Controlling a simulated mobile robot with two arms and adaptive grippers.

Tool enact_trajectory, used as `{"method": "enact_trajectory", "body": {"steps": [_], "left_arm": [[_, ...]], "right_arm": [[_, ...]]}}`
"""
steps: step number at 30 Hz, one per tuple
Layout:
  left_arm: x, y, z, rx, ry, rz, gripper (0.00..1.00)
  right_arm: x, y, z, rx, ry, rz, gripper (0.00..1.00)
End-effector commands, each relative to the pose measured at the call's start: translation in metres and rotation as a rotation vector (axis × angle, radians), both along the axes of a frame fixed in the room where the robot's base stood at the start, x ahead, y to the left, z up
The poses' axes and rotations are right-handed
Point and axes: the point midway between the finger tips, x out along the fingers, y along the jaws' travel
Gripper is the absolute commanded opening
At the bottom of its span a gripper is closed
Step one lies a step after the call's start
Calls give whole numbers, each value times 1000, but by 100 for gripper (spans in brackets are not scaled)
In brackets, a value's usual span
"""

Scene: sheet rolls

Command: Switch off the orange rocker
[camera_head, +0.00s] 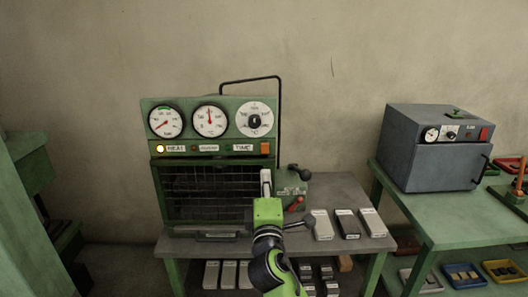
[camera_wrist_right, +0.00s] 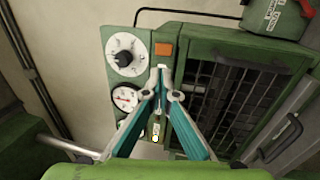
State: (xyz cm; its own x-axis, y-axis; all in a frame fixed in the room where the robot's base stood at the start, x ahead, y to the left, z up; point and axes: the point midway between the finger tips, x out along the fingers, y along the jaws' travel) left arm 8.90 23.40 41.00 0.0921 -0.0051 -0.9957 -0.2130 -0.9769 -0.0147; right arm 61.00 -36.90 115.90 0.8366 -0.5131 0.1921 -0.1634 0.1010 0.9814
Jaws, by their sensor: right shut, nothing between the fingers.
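The orange rocker (camera_head: 265,148) is at the right end of the label strip on the front of the green oven (camera_head: 150,200), beside the TIME label. It also shows in the right wrist view (camera_wrist_right: 164,50), just past the fingertips. My right gripper (camera_head: 266,173) is in front of the oven, just below the rocker in the head view. Its fingers meet at the tips (camera_wrist_right: 161,68), shut and empty. I cannot tell whether they touch the panel. The rocker's tilt is too small to read. My left gripper is out of view.
A lit lamp (camera_head: 159,149) sits at the strip's left end, below several dials. The wire-mesh door (camera_head: 205,192) is below. A red-knobbed lever (camera_head: 297,203) and pale blocks (camera_head: 322,224) are to the right. A grey oven (camera_head: 432,150) stands on the green bench.

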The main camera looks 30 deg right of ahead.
Motion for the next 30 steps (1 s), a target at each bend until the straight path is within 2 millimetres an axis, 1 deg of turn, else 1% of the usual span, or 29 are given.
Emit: {"method": "enact_trajectory", "body": {"steps": [1,9,15,21,30], "left_arm": [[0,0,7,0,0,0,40],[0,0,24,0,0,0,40],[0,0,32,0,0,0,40],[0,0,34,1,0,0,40],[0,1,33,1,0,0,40]], "right_arm": [[10,-7,7,-3,1,-2,0],[59,-36,18,0,0,-2,0],[82,-51,21,0,1,0,0],[91,-56,22,1,1,-1,0],[91,-56,21,1,1,0,0]]}}
